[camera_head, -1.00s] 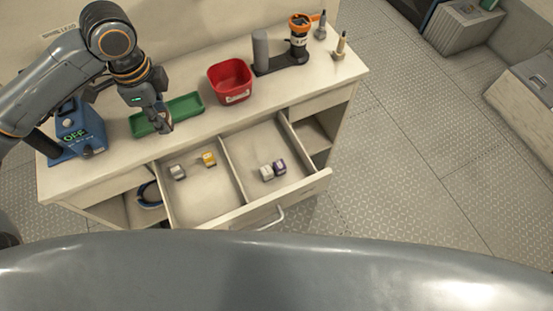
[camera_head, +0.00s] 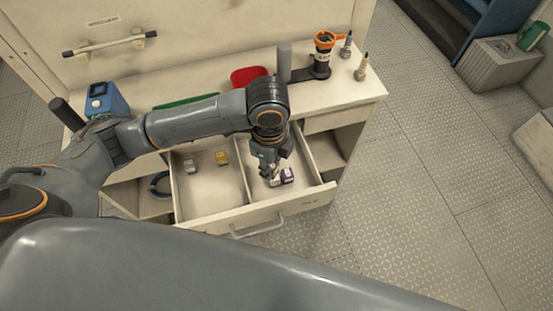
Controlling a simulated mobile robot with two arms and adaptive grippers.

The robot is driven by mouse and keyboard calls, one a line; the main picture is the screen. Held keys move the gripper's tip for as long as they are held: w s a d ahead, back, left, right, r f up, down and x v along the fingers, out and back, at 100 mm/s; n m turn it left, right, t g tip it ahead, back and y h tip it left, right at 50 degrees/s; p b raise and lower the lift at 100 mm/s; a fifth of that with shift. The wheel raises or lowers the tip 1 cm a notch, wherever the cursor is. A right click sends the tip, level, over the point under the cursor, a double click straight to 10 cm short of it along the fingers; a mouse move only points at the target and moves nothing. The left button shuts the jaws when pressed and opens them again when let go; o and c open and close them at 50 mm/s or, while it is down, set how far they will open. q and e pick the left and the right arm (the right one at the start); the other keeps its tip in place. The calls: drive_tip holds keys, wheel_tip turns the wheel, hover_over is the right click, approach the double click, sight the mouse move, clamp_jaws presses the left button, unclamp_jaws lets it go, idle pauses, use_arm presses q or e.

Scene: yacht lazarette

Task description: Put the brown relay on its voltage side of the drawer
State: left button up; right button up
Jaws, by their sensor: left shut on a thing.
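The open drawer (camera_head: 222,209) has a left and a right compartment split by a divider. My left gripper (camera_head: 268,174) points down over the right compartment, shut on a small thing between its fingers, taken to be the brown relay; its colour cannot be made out. A purple-and-white relay (camera_head: 287,175) and a pale relay (camera_head: 275,181) lie in the right compartment, close beside and partly behind the fingertips. A grey-white relay (camera_head: 189,166) and a yellow relay (camera_head: 221,157) lie in the left compartment. My right gripper is not in view.
A green tray (camera_head: 185,102) is mostly hidden behind my left arm. A red bin (camera_head: 248,76) and an orange-topped tool on a stand (camera_head: 323,55) are on the bench. A blue box (camera_head: 104,99) stands at left. The left compartment's front is bare.

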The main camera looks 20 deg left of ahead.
use_arm(q)
drive_tip(key=w+f, duration=0.1)
drive_tip(key=w, duration=0.1)
drive_tip(key=w+f, duration=0.1)
drive_tip(key=f, duration=0.1)
drive_tip(key=w+f, duration=0.2)
drive_tip(key=shift+w+a+f, duration=0.15)
drive_tip(key=shift+w+a, duration=0.2)
drive_tip(key=shift+a, duration=0.05)
drive_tip(key=shift+w+f, duration=0.45)
drive_tip(key=shift+f, duration=0.1)
drive_tip(key=shift+w+a+f, duration=0.1)
drive_tip(key=shift+w+f, duration=0.05)
drive_tip(key=shift+f, duration=1.55)
drive_tip(key=shift+f, duration=0.2)
drive_tip(key=o, duration=0.7)
drive_tip(key=shift+r, duration=0.1)
wheel_tip(320, 180, up, 12)
drive_tip(key=shift+r, duration=0.15)
